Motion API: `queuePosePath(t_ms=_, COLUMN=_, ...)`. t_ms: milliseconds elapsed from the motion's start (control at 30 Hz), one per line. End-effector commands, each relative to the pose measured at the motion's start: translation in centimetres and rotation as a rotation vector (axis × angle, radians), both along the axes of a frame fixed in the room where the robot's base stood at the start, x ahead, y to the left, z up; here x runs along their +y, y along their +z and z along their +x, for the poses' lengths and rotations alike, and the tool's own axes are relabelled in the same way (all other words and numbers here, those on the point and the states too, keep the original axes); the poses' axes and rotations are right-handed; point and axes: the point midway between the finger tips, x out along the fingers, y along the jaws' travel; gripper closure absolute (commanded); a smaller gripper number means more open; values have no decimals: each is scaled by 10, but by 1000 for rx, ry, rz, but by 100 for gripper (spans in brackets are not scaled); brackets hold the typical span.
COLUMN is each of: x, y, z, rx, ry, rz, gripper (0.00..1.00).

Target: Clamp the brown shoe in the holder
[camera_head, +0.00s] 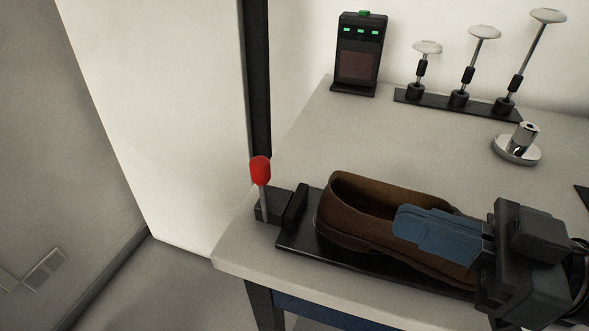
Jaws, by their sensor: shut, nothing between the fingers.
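The brown shoe (356,213) lies on the black base plate of the holder (296,241), its open heel end toward the left. A black clamp block (297,203) and a lever with a red knob (260,171) stand at the holder's left end, beside the heel. The lever stands nearly upright. I cannot tell whether the block touches the heel. My gripper (410,227), with blue fingers, is shut and empty. It appears in front of or above the shoe's front half, and hides much of the toe. Whether it touches the shoe is unclear.
A black device with green lights (359,54) stands at the back of the table (400,150). Right of it, a black rack (435,103) carries three posts with pale pads. A chrome round fitting (517,146) sits nearer. The table's middle is clear; its left edge is close to the lever.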

Motion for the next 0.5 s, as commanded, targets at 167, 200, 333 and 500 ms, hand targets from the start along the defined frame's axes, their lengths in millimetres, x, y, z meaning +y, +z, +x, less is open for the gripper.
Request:
queuePosePath(t_ms=167, x=1, y=0, z=0, rx=1, ry=0, rz=0, gripper=100)
queuePosePath(t_ms=200, x=2, y=0, z=1, rx=1, ry=0, rz=0, gripper=100)
queuePosePath(t_ms=333, x=12, y=1, z=6, rx=1, ry=2, rz=2, gripper=100)
queuePosePath(t_ms=500, x=38, y=2, z=20, rx=0, ry=4, rz=1, gripper=100)
